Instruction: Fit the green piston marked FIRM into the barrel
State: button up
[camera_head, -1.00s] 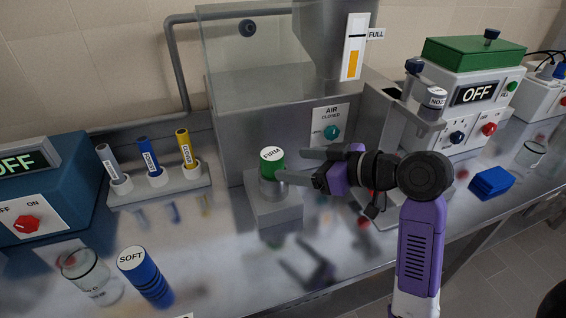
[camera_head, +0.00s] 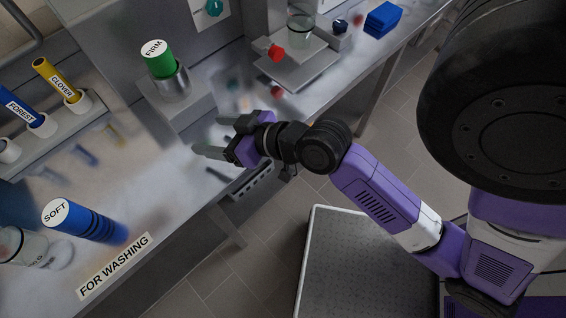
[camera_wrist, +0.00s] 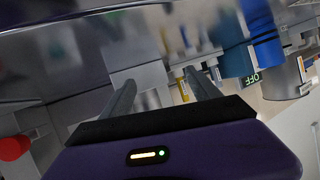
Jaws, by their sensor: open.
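The green piston marked FIRM (camera_head: 156,61) stands upright in the grey metal barrel (camera_head: 172,84), its green upper part and white labelled top showing above the rim. The barrel sits on a grey block on the bench. How deep the piston sits inside is hidden by the barrel wall. My gripper (camera_head: 214,136) is open and empty, to the right of and nearer than the barrel, apart from it. In the wrist view my two fingers (camera_wrist: 160,90) are spread with nothing between them.
A blue piston marked SOFT (camera_head: 88,222) stands at the lower left by a glass beaker (camera_head: 22,250). A red knob (camera_head: 276,53) and blue block (camera_head: 383,19) are at the back. The bench's front edge is near my gripper.

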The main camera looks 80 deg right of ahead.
jog(key=s+a+n+t+y, duration=0.1)
jog(key=s+a, duration=0.5)
jog(key=s, duration=0.2)
jog(key=s+a+r+n+y, duration=0.1)
jog(key=s+a+n, duration=0.1)
jog(key=s+a, duration=0.4)
jog(key=s, duration=0.2)
jog(key=shift+s+r+t, duration=0.25)
jog(key=shift+s+t, duration=0.15)
